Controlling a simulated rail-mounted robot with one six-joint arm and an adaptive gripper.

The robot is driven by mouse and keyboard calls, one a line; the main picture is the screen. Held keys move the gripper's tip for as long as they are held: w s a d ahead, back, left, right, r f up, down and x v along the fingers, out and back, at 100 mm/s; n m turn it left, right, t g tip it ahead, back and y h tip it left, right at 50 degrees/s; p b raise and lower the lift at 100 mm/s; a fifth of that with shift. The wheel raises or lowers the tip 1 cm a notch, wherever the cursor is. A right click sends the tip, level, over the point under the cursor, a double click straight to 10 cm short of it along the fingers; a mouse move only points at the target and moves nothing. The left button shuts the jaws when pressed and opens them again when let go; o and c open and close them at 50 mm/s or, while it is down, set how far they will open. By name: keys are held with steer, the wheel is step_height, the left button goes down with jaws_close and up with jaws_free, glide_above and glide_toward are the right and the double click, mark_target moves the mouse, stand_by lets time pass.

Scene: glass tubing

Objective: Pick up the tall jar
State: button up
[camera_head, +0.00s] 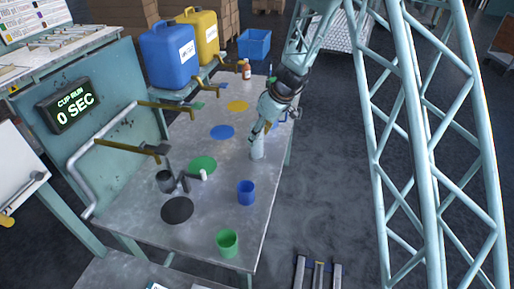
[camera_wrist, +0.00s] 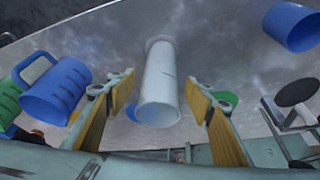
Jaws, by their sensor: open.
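The tall jar (camera_head: 257,149) is a pale grey-white cylinder standing near the right edge of the table, just below my gripper (camera_head: 263,127). In the wrist view the jar (camera_wrist: 160,82) appears between the two yellow-padded fingers of my gripper (camera_wrist: 160,92), with a visible gap on each side. The fingers are open and do not appear to touch it. In the head view the gripper covers the jar's upper part.
A blue cup (camera_head: 246,193) and a green cup (camera_head: 227,243) stand nearer the front. A blue mug (camera_wrist: 57,91) stands beside the gripper in the wrist view. A dark mug (camera_head: 165,182) and small white item (camera_head: 203,175) are to the left. Colored discs lie flat on the table (camera_head: 215,213).

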steer(key=shift+x, duration=1.35)
steer(key=c, duration=1)
